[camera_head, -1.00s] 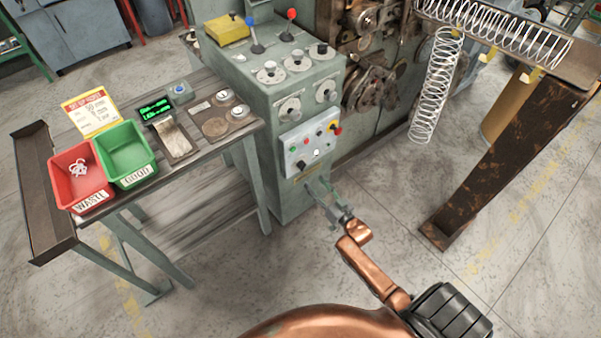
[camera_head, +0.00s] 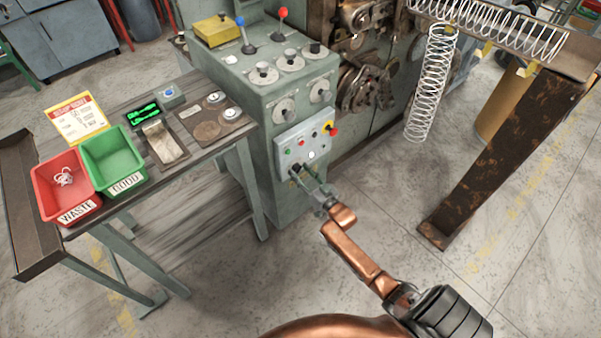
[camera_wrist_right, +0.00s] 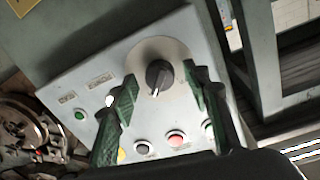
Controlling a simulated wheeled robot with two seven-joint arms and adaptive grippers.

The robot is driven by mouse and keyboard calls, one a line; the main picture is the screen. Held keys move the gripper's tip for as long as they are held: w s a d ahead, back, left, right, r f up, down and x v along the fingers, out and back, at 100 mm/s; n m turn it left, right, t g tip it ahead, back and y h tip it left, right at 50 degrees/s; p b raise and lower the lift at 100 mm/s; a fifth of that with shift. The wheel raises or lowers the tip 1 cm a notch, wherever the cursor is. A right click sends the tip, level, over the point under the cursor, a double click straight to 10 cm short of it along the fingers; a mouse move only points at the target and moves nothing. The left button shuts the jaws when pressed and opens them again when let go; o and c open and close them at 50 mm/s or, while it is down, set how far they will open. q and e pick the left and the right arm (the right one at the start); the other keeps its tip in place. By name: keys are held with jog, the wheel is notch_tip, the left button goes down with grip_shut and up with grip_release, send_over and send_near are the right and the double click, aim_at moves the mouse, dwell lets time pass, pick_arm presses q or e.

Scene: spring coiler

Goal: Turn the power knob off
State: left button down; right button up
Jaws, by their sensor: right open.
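The power knob is a black rotary knob on a round grey plate, on the pale control panel (camera_head: 291,150) of the green machine. In the right wrist view the knob (camera_wrist_right: 159,76) sits between my two green fingers, with a white mark on its edge. My right gripper (camera_wrist_right: 161,84) is open, one finger on each side of the knob, with visible gaps. In the head view my right gripper (camera_head: 312,186) reaches the panel's lower part and partly hides the knob there. Whether the fingertips are level with the knob is unclear. My left gripper is out of view.
Red (camera_wrist_right: 176,138), black and other buttons lie close to the knob on the panel. Left of the machine stands a table with a red bin (camera_head: 62,184) and a green bin (camera_head: 113,157). A rusty spring stand (camera_head: 500,160) is at right.

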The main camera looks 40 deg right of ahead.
jog(key=shift+c, duration=0.7)
jog(key=c, duration=1)
